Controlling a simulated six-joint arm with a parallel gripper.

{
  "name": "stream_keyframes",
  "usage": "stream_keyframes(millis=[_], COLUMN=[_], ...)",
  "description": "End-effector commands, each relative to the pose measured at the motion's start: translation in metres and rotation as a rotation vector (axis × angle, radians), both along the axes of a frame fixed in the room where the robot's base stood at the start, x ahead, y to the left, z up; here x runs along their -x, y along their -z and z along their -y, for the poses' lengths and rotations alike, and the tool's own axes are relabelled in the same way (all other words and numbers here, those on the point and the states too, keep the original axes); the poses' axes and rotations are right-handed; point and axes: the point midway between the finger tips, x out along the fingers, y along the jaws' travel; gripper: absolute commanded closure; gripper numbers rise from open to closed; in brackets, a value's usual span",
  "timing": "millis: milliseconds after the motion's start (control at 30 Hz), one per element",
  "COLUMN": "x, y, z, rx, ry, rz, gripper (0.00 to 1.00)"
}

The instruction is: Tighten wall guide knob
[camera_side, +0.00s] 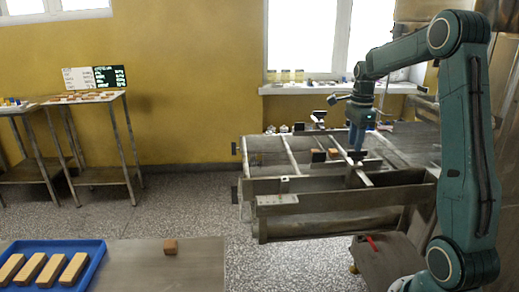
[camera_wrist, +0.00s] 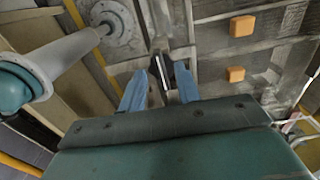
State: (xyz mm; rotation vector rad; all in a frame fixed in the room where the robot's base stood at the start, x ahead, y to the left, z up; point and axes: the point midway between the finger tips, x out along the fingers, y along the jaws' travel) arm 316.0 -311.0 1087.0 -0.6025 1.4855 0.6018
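My gripper (camera_wrist: 162,80) shows two blue fingers set apart in the wrist view. A narrow dark and metal part (camera_wrist: 166,62) shows between or just beyond them. It may be the guide knob, but its shape is not clear, and I see no finger pressed on it. In the side view my gripper (camera_side: 357,138) points down over the right part of the metal frame (camera_side: 283,202). A dark piece (camera_side: 357,155) sits right below it on a guide rail (camera_side: 345,150). Whether they touch is hidden.
Small orange-brown blocks lie on the mesh surface (camera_wrist: 242,25), (camera_wrist: 235,74). At the front left, a blue tray (camera_side: 95,262) holds several tan bars, with one brown block (camera_side: 170,246) on the table beside it. A red-handled item (camera_side: 371,242) is below the frame.

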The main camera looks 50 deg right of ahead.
Motion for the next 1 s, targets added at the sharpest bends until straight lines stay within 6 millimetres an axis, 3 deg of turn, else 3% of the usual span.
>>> stream_keyframes(millis=[533,733,1000], x=[-0.001,-0.001,0.000], y=[-0.090,-0.108,-0.114], z=[0.001,0.001,0.000], rx=[0.005,0.004,0.003], ry=[0.001,0.001,0.001], rz=[0.005,0.004,0.003], gripper=[0.67,0.67,0.67])
